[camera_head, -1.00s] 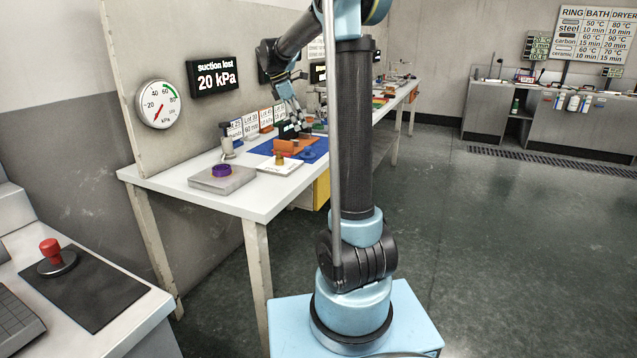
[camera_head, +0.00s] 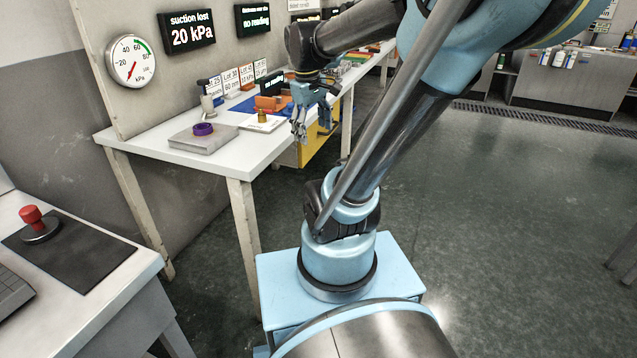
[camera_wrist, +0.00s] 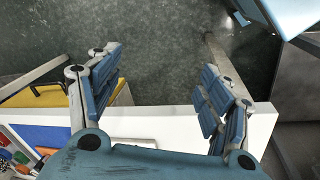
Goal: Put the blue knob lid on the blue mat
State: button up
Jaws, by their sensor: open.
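The blue mat (camera_head: 245,106) lies on the long white table. It also shows in the wrist view (camera_wrist: 45,135) at lower left. I cannot clearly make out the blue knob lid in either view now; my gripper and arm cover part of the mat's right side. My gripper (camera_head: 312,128) is open and empty, at the front edge of the table, right of the mat in the head view. In the wrist view its fingers (camera_wrist: 160,68) are spread wide, with only floor and the table edge between and below them.
The white table (camera_head: 125,138) also holds a purple ring (camera_head: 203,129) on a grey plate, an orange block (camera_head: 267,103) and a brass-coloured piece (camera_head: 262,117) on a white plate. A red-knobbed piece (camera_head: 32,216) stands on a dark mat at left.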

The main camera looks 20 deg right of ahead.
jog(key=s+a+f+m+y, duration=0.1)
jog(key=s+f+m, duration=0.5)
jog(key=s+f, duration=0.5)
jog(key=shift+f+t, duration=0.15)
jog(key=shift+t, duration=0.25)
jog(key=c, duration=0.7)
jog(key=shift+w+a+f, duration=0.2)
jog(key=shift+w+a, duration=0.1)
jog(key=shift+c, duration=1.1)
jog(key=shift+a, duration=0.35)
